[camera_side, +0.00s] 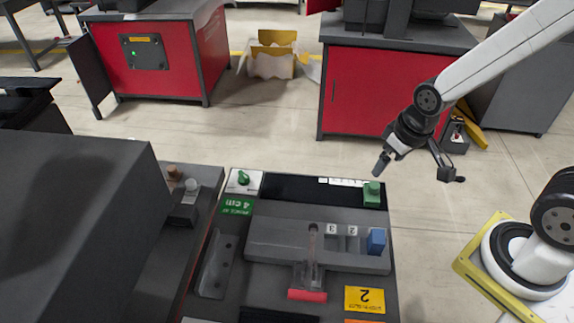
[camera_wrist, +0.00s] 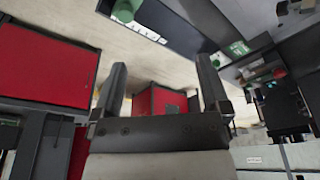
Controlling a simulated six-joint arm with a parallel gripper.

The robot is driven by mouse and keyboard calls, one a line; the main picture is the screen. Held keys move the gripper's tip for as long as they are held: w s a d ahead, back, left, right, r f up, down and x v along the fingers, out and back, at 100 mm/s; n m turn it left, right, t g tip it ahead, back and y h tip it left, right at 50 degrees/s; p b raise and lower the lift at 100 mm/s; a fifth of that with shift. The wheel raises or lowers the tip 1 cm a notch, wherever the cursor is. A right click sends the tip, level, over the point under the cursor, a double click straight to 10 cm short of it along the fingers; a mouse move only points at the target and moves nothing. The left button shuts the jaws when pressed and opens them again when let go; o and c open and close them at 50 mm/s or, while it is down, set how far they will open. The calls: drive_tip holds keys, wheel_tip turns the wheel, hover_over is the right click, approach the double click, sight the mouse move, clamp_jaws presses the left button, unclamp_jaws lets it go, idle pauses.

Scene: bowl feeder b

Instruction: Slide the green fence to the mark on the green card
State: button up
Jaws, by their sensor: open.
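The green fence (camera_side: 372,194) is a block with a round knob on top, at the right end of a dark track (camera_side: 290,188) in the side view. It shows at the top edge of the wrist view as a green round knob (camera_wrist: 124,10). The green card (camera_side: 237,207) reads "4 cm" and lies at the left end of the track. A green card also shows in the wrist view (camera_wrist: 238,49). My gripper (camera_side: 410,165) is open and empty, above and to the right of the fence, apart from it. Its two fingers (camera_wrist: 162,85) stand wide apart in the wrist view.
A white marked scale (camera_side: 342,182) runs along the track's far edge. A green dial (camera_side: 243,178) sits at its left end.

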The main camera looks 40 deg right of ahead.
drive_tip(key=shift+c, duration=1)
drive_tip(key=n+g, duration=0.2)
drive_tip(key=n, duration=0.9)
approach(375, 184)
drive_tip(key=shift+w+a+f, duration=0.1)
drive_tip(key=shift+a+f, duration=0.2)
drive_tip(key=shift+a, duration=0.05)
drive_tip(key=shift+w+d+f+n+g, duration=0.1)
drive_tip(key=shift+d+f+n+g, duration=0.2)
drive_tip(key=shift+n, duration=0.2)
drive_tip(key=shift+f, duration=0.2)
drive_tip(key=shift+f, duration=3.75)
clamp_jaws()
